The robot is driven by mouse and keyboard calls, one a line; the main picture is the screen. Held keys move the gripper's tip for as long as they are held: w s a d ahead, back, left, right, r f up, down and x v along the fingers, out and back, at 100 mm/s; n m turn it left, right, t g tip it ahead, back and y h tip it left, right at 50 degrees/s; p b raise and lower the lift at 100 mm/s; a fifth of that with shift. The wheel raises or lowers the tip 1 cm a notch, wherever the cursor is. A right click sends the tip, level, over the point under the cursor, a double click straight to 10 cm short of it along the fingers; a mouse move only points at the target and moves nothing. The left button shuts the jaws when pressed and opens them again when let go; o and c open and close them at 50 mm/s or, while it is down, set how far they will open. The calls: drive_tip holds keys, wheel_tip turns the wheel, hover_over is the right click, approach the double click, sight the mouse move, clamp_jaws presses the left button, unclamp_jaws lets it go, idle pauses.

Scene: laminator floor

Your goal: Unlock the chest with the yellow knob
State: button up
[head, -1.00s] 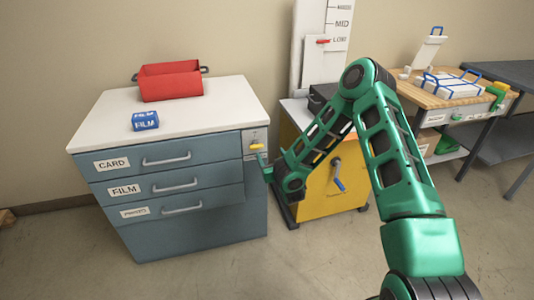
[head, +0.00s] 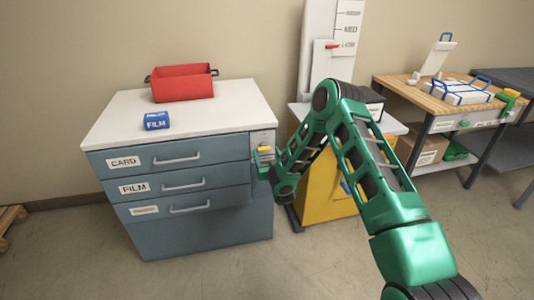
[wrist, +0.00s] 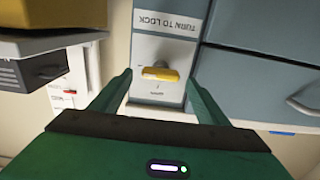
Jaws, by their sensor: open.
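The chest (head: 200,228) is blue-grey with a white top and several drawers, two labelled CARD and FILM. The yellow knob (head: 264,149) sits on a pale plate at the chest's upper right front corner. In the wrist view the yellow knob (wrist: 160,74) lies crosswise on the plate, below upside-down lettering TURN TO LOCK. My gripper (wrist: 158,84) is open, with one finger on each side of the knob and visible gaps between. In the head view my gripper (head: 263,162) is small and partly hidden, close to the knob.
A wooden workbench (head: 425,97) stands farther right. The floor in front is clear.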

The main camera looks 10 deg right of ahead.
sight(264, 148)
drive_tip(key=shift+w, duration=1.2)
drive_tip(key=c, duration=1.1)
drive_tip(key=shift+o, duration=0.3)
drive_tip(key=shift+d, duration=0.35)
drive_tip(key=shift+a, duration=0.2)
